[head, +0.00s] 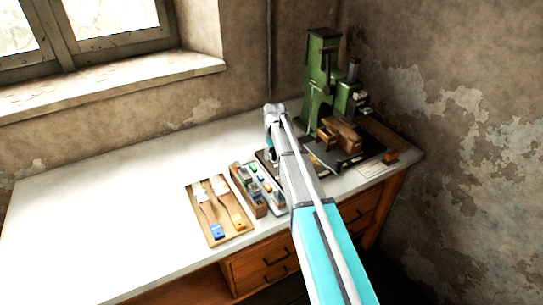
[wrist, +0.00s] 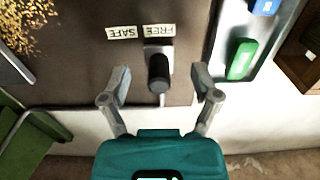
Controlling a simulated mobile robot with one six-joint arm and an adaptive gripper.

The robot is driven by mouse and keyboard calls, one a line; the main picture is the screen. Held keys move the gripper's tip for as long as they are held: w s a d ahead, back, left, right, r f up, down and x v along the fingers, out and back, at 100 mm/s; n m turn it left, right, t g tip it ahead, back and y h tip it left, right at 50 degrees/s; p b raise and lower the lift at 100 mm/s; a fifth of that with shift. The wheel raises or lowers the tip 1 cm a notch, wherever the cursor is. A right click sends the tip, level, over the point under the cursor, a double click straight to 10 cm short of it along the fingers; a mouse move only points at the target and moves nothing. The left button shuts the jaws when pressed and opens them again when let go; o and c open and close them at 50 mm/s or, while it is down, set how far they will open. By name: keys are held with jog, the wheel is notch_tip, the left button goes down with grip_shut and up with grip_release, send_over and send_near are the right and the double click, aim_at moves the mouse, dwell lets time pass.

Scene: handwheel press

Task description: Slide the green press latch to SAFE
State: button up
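The latch (wrist: 158,72) shows in the wrist view as a black knob on a light metal piece, on a dark brown plate (wrist: 60,80). It stands by the FREE label (wrist: 158,31); the SAFE label (wrist: 121,32) is to its left. Both labels read upside down. My gripper (wrist: 162,72) is open, one finger on each side of the knob, with visible gaps. I cannot tell how far above the plate the fingertips are. The green press (head: 322,75) stands at the back right of the bench in the head view, where my arm hides the latch.
A grey tray (wrist: 225,45) with green and blue pieces lies right of the plate in the wrist view. A wooden board (head: 217,232) with brushes lies left of it in the head view. The white bench top (head: 110,190) is clear at left.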

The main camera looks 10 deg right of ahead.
grip_shut()
jog(key=shift+d, duration=0.2)
jog(key=shift+w+d, duration=0.35)
jog(key=shift+d, duration=0.55)
jog(key=shift+w+d, duration=0.1)
jog(key=shift+d, duration=0.25)
jog(key=o, duration=0.5)
grip_release()
